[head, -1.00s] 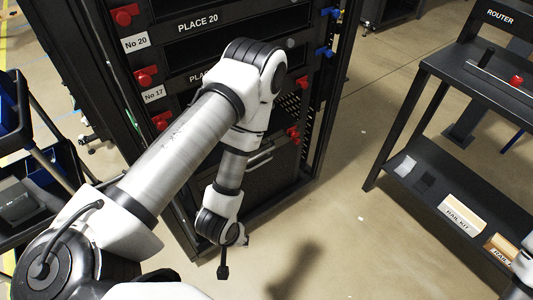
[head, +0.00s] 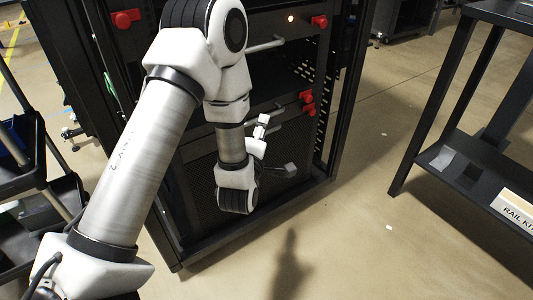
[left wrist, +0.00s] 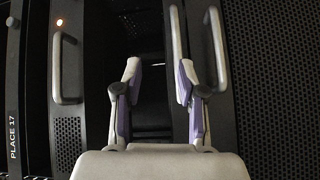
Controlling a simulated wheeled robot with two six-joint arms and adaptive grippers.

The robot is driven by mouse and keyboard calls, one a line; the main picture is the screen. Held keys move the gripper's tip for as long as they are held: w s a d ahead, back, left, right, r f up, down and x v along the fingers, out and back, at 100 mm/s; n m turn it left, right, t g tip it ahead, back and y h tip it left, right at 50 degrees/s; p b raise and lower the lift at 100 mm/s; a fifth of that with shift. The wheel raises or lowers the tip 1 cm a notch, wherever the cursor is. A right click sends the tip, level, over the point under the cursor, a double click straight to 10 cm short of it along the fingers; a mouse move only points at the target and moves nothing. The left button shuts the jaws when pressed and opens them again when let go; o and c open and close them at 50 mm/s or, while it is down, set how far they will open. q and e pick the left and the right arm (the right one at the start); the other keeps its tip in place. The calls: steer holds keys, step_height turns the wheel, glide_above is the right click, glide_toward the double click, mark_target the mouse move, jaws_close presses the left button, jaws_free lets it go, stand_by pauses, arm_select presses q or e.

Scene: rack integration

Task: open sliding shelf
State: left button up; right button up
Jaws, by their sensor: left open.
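The black rack (head: 328,150) stands in front of me with several metal bar handles on its face. My left gripper (head: 274,148) is open and empty, in front of the lower rack face. In the left wrist view, the open jaws (left wrist: 158,80) face a dark opening. One bar handle (left wrist: 178,45) stands right beside the right finger, partly covered by it; contact cannot be told. A second bar handle (left wrist: 217,48) is just right of it. Which handle belongs to the sliding shelf is unclear.
Red latches (head: 307,100) line the rack's right post. A perforated panel (left wrist: 272,90) fills the wrist view's right side. A dark shelf table (head: 455,165) with a RAIL KIT label stands at right. A cart (head: 28,175) stands at left.

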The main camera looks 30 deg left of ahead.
arm_select(q)
steer(key=shift+n+t+y, duration=0.4)
steer(key=shift+t, duration=0.1)
steer(key=w+a+b, duration=0.1)
steer(key=w+b, duration=0.1)
steer(key=w+a+f+b, duration=0.1)
steer(key=w+b, duration=0.1)
steer(key=w, duration=0.1)
steer(key=w+a+f+b, duration=0.1)
steer(key=w+b, duration=0.2)
steer(key=shift+a, duration=0.3)
jaws_close()
arm_select(e)
step_height(320, 180, down, 11)
